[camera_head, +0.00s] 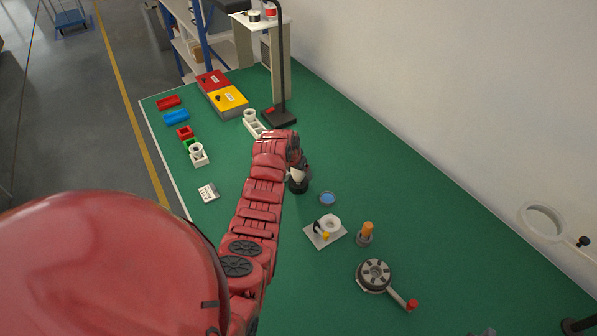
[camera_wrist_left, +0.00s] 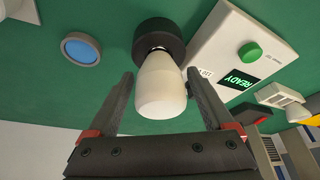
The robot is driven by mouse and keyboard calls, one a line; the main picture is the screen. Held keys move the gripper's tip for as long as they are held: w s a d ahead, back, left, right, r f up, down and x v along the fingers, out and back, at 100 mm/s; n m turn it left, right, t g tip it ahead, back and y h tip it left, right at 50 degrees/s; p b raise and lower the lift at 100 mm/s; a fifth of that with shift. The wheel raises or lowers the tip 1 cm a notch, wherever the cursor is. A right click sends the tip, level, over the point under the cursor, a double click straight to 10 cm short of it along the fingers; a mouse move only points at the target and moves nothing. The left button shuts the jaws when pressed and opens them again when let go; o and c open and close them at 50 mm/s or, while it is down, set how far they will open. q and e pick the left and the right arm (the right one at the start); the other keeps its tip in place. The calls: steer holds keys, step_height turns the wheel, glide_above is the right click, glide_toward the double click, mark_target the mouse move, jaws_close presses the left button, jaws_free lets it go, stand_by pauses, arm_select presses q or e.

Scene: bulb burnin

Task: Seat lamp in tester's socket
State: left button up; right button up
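A white lamp (camera_wrist_left: 161,88) shows in the left wrist view, its narrow end at a round black socket (camera_wrist_left: 160,36); how deep it sits is hidden. The tester (camera_wrist_left: 225,60), a white box with a green button and a lit READY display, lies beside the socket. My left gripper (camera_wrist_left: 160,76) is open, one dark finger on each side of the lamp, with visible gaps. In the head view the left gripper (camera_head: 296,158) is above the lamp (camera_head: 298,175) and black socket (camera_head: 299,187); my arm seems to hide the tester. My right gripper is out of view.
A blue disc (camera_head: 328,198) lies right of the socket. A white plate with a ring (camera_head: 325,235), an orange-topped piece (camera_head: 366,232) and a round cranked device (camera_head: 376,274) stand nearer. A black post (camera_head: 281,75) rises behind. Coloured bins (camera_head: 176,117) line the left edge.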

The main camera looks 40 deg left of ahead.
arm_select(q)
steer(key=shift+o, duration=0.6)
steer(key=shift+r, duration=0.15)
steer(key=p+v, duration=0.7)
steer(key=v, duration=1)
steer(key=shift+p, duration=0.3)
